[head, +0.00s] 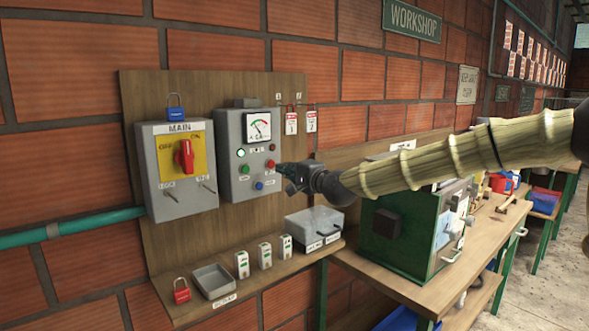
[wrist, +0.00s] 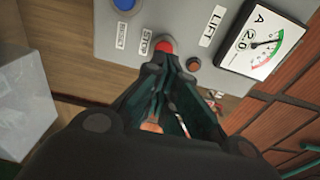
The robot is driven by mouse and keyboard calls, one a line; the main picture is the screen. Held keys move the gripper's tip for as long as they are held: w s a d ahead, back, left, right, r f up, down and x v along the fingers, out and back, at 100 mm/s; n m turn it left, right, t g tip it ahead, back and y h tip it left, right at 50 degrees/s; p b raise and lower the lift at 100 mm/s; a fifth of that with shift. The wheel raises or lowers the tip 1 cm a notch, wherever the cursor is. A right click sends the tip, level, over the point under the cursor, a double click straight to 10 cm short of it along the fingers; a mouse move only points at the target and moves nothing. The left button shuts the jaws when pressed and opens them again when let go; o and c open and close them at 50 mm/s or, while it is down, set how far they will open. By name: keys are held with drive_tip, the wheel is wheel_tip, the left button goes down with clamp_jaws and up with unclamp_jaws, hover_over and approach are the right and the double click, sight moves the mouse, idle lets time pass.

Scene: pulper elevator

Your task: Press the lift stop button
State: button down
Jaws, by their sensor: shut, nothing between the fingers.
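The red stop button (head: 271,164) is on the right side of the grey lift control box (head: 234,182) on the wooden wall board. In the wrist view the red button (wrist: 165,46) sits beside a "STOP" label, just beyond my fingertips, which hide part of it. My gripper (head: 281,168) comes in from the right, shut and empty. In the wrist view my gripper (wrist: 168,58) has its tips together at the button's lower edge. I cannot tell whether they touch it or whether it is pressed in.
A blue button (head: 259,186) and a green button (head: 244,169) are close by on the same box. A dial meter (head: 257,126) is above. The main switch box (head: 178,168) stands to the left. A grey lidded box (head: 314,226) and a green machine (head: 402,232) are below my arm.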

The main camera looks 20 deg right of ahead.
sight(274, 164)
drive_tip(key=shift+p+x, duration=0.4)
drive_tip(key=shift+x, duration=1.1)
drive_tip(key=shift+w+a, duration=0.1)
